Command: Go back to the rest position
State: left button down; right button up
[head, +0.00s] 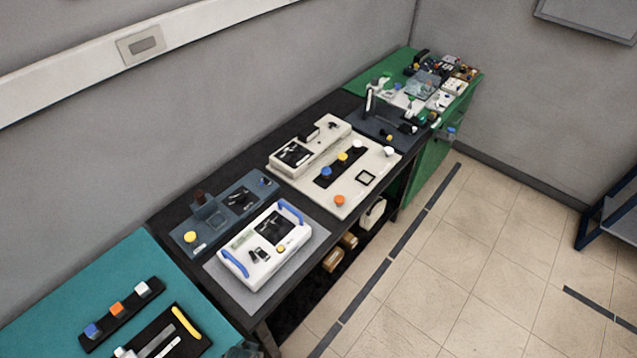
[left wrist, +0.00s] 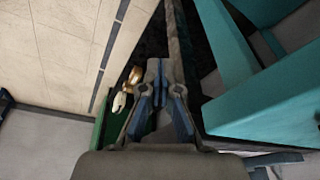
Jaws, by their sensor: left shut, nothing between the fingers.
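My left gripper (left wrist: 158,72) shows in the left wrist view with its fingers together and nothing between them. It points toward the dark underside of the bench, beside a teal panel (left wrist: 235,75), and appears apart from both. In the head view, a small dark piece (head: 241,349) sits at the bottom edge by the teal mat; I cannot tell if it is part of my gripper. My right gripper is in neither view.
A long dark bench along the wall holds a white device with blue handles (head: 266,245), a beige panel (head: 372,187) and a teal mat (head: 62,290). A green cabinet (head: 430,160) stands at the far end. The tiled floor (head: 470,260) is clear; a blue-legged table (head: 610,215) stands right.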

pick_arm(q)
jog(key=s+a+f+g+b, duration=0.15)
jog(key=s+f, duration=0.25)
jog(key=f, duration=0.8)
jog(key=s+d+f+t+b, duration=0.15)
jog(key=s+f, duration=0.35)
jog(key=f, duration=0.6)
jog(key=s+a+f+g+b, duration=0.1)
jog(key=s+a+f+b, duration=0.1)
jog(key=s+f, duration=0.8)
jog(key=shift+s+a+g+b, duration=0.35)
jog(key=shift+s+a, duration=0.35)
jog(key=shift+s, duration=0.25)
